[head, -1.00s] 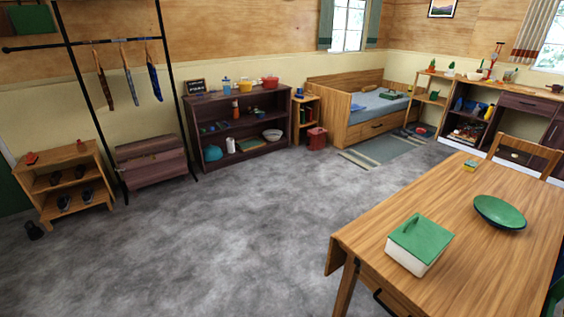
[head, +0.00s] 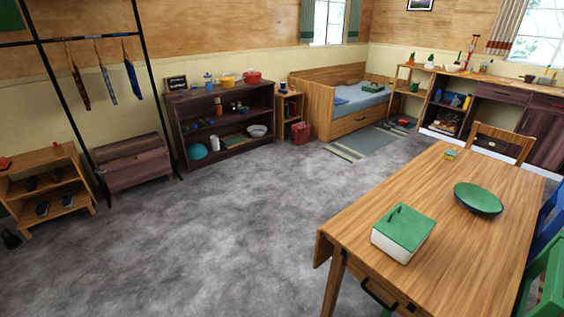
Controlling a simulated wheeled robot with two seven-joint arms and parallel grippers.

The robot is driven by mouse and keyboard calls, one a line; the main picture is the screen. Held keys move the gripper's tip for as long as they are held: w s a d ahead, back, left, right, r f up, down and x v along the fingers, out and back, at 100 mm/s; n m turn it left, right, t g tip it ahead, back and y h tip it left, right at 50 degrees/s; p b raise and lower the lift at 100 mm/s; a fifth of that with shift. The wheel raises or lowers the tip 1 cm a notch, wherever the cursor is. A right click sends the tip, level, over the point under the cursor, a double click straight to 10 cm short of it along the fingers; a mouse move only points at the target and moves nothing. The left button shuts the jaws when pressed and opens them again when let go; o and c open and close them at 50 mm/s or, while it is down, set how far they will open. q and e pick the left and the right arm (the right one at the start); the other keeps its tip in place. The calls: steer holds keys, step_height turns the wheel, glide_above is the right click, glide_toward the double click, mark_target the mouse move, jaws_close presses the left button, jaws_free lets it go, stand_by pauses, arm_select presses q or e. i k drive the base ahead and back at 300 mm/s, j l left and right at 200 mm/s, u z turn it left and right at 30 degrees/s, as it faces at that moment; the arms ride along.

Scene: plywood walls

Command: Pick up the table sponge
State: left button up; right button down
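A small yellow and green block (head: 450,154), which looks like the sponge, lies at the far end of the wooden table (head: 370,248) in the head view. It is too small to make out in detail. The table stands at the right of the view. Neither of my grippers is in view, and nothing is seen touching the block.
A white box with a green lid (head: 403,233) and a green bowl (head: 478,198) are on the table. A wooden chair (head: 503,138) stands at its far end; green (head: 545,283) and blue chairs stand at its right. The grey floor (head: 215,235) left of the table is clear.

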mark_target(450, 154)
steer(key=z, duration=1.4)
